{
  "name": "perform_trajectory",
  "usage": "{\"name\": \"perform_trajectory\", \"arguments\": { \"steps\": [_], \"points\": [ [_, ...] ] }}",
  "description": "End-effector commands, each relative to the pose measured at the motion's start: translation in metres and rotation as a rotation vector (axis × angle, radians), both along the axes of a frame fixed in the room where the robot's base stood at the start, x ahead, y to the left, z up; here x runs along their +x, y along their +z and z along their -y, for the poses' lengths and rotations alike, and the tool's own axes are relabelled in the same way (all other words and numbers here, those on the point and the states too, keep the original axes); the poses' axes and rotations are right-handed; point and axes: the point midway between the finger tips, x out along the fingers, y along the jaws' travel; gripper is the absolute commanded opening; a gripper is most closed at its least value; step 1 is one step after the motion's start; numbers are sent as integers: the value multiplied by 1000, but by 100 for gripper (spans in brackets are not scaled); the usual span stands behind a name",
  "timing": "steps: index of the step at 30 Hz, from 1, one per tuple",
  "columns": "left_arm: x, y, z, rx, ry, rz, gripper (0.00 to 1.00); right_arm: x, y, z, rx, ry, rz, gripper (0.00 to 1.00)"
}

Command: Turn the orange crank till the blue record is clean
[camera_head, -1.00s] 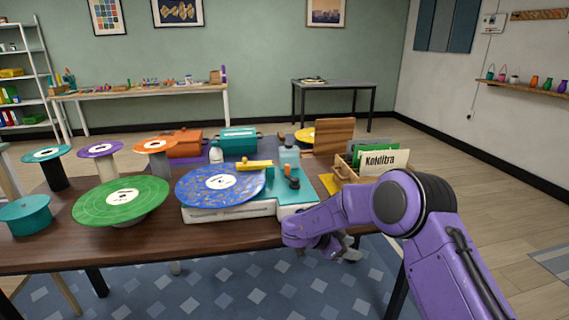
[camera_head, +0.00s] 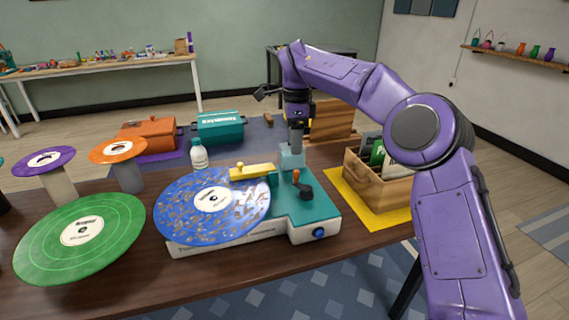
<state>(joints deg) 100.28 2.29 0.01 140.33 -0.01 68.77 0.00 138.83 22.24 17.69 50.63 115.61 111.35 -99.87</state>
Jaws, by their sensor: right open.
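The blue record (camera_head: 180,205) lies on the left part of a white and teal machine (camera_head: 318,206) and is covered in tan specks. A yellow arm (camera_head: 253,172) reaches over its back edge. The crank, with an orange knob (camera_head: 296,175) and a dark lever (camera_head: 304,190), is on the machine's teal top. My right gripper (camera_head: 296,142) points down, open, above and behind the crank, close to a pale teal block (camera_head: 291,158); I cannot tell if they touch. Its fingers look narrow from here. It is apart from the crank. My left gripper is out of view.
A wooden crate (camera_head: 378,188) with sleeves stands on a yellow mat (camera_head: 364,210) right of the machine. A white bottle (camera_head: 199,155) stands behind the blue record. A green record (camera_head: 50,250) is at left. Orange (camera_head: 148,134) and teal (camera_head: 218,128) boxes are behind.

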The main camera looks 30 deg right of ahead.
Motion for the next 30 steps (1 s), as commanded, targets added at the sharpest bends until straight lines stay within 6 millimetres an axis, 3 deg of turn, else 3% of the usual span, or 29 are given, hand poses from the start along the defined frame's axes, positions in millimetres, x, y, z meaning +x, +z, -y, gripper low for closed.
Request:
{"name": "perform_trajectory", "arguments": {
  "steps": [15,26,30],
  "points": [
    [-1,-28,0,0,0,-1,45,-1,-96,0,1,1,-3,46],
    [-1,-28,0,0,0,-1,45,-1,-105,0,1,-1,-2,46],
    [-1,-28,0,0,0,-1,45,-1,-105,0,1,-1,-2,3]
  ]
}}
